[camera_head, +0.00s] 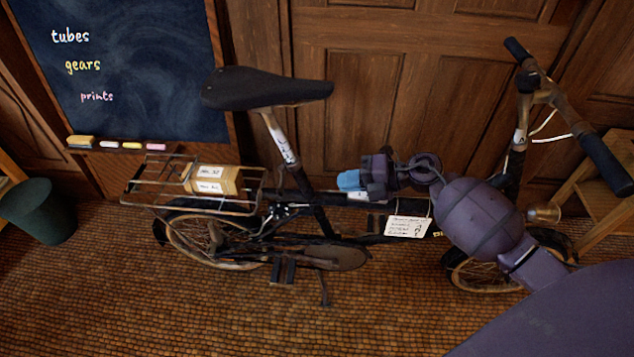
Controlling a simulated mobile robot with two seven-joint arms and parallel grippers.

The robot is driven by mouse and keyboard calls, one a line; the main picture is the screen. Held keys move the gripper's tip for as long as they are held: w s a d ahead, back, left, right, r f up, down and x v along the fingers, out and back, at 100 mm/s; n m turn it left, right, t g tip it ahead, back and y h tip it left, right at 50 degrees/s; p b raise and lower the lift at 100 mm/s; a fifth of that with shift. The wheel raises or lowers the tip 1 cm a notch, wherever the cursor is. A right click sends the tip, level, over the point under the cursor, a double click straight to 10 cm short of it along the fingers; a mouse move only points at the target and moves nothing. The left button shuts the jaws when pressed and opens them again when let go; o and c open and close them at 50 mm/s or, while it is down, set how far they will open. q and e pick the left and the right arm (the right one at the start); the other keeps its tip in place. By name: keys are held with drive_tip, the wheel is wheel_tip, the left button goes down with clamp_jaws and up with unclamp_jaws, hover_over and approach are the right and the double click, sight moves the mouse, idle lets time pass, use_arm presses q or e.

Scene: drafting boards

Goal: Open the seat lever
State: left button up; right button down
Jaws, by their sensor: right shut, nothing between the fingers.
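A folding bicycle stands upright side-on, with its black saddle (262,90) on a slanted seat post (281,138). The post goes down into the dark seat tube (318,217). I cannot clearly make out the seat lever; the area around the foot of the post is dark and small. My right gripper (348,181) has light blue fingertips and points left, over the frame tube. It is shut and empty, a little to the right of the seat tube in the picture. My right arm hides part of the frame and front wheel. My left gripper is not in view.
A rear rack (150,190) carries a small box (215,180). A white tag (408,226) hangs by the frame. Handlebars (604,165) rise at right. Behind are wooden panels (365,90) and a chalkboard (150,60). A dark bin (40,212) stands left. The front floor is clear.

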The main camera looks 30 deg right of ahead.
sight(282, 189)
drive_tip(key=b+x, duration=0.2)
drive_tip(key=x, duration=1)
drive_tip(key=shift+f+b, duration=0.2)
drive_tip(key=shift+b, duration=0.1)
drive_tip(key=shift+w+a+f, duration=0.1)
drive_tip(key=shift+w+a, duration=0.3)
drive_tip(key=shift+a, duration=0.15)
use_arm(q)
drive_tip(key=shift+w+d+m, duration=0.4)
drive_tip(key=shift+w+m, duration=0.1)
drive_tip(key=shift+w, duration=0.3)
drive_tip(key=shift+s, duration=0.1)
